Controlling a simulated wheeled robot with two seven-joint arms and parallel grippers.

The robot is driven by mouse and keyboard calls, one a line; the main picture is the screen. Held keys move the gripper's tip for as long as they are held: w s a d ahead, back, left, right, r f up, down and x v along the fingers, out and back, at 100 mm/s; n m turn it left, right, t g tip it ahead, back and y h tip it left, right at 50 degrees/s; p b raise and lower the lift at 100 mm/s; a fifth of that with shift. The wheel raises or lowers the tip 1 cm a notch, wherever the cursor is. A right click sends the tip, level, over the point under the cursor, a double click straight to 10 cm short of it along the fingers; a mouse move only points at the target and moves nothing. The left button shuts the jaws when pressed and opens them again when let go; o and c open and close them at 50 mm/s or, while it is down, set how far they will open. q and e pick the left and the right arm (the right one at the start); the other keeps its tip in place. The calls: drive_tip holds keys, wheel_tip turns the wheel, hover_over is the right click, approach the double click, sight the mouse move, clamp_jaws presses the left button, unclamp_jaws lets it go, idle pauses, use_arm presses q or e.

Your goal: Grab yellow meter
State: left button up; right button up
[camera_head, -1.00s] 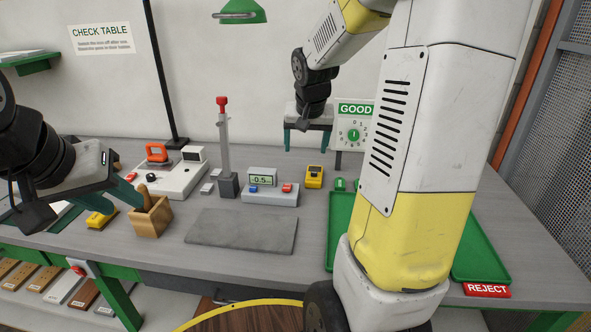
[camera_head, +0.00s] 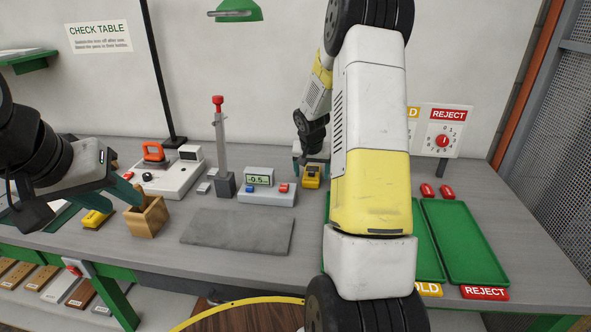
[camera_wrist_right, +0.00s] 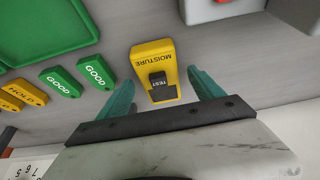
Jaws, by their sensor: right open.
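The yellow meter (camera_head: 312,180) stands on the bench at the back, right of the grey display unit. In the right wrist view the meter (camera_wrist_right: 152,62), marked MOISTURE with a dark TEST button, lies between the two teal fingers. My right gripper (camera_wrist_right: 160,82) is open, with a finger on each side of the meter's near part and gaps visible.
The wooden box (camera_head: 148,218) and a grey slab (camera_head: 237,231) lie in front. The display unit (camera_head: 266,194) and a red-topped post (camera_head: 221,145) stand left of the meter. Green trays (camera_head: 465,240) lie at right; GOOD tags (camera_wrist_right: 95,70) are near the meter in the wrist view.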

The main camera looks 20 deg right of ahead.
drive_tip(key=shift+w+f, duration=0.1)
drive_tip(key=shift+f, duration=0.2)
drive_tip(key=c, duration=1.6)
drive_tip(key=shift+c, duration=0.2)
drive_tip(key=shift+r, duration=0.15)
